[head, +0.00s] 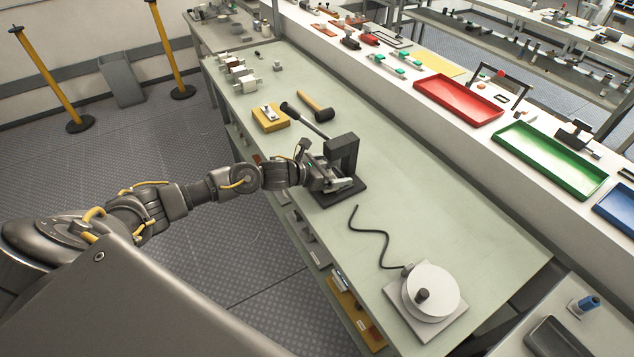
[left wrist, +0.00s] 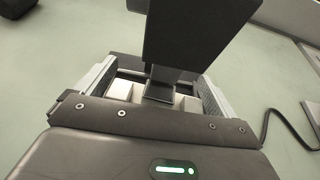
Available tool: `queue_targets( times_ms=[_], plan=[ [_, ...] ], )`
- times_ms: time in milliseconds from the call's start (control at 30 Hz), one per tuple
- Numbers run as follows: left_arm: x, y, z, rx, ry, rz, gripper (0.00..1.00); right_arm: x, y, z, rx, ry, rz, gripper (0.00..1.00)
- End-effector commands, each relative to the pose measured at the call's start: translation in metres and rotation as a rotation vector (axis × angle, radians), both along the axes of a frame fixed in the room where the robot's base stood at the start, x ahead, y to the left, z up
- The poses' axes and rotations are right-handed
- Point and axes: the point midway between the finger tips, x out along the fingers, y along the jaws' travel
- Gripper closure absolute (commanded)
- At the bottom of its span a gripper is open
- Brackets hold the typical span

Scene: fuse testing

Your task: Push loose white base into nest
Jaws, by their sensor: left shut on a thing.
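My left gripper (head: 335,184) is at the foot of a dark hand press (head: 343,150) on the bench. In the left wrist view its two fingers (left wrist: 155,82) stand on either side of white blocks (left wrist: 120,90), which look like the white base, and it is shut on them. The press's dark ram (left wrist: 162,84) comes down between the visible white parts and hides their middle. The nest is not clearly visible; the press's dark foot plate (head: 347,194) shows under the gripper. My right gripper is not in view.
The press lever (head: 305,119) slants up to the left, near a mallet (head: 316,106) and a yellow block (head: 270,118). A white round turntable (head: 432,291) with a dark cable (head: 372,235) stands at the near end. The bench right of the press is clear.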

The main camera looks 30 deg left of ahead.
Motion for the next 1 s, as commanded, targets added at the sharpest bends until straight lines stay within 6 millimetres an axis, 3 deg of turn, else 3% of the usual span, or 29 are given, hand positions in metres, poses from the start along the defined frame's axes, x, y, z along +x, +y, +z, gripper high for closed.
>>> queue_targets(
  times_ms=[33, 467, 500, 1000],
  plan=[
    [-0.003, -0.002, -0.011, 0.005, 0.021, -0.003, 0.61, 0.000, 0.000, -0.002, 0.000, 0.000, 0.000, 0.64],
    [-0.002, -0.005, -0.013, 0.005, 0.026, -0.007, 0.61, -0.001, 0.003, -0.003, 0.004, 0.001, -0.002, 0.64],
    [-0.002, -0.005, -0.013, 0.005, 0.026, -0.007, 0.01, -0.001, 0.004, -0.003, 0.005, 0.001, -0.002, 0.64],
    [-0.003, 0.001, -0.002, 0.007, 0.016, -0.009, 0.00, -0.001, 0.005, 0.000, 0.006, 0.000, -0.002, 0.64]
  ],
)
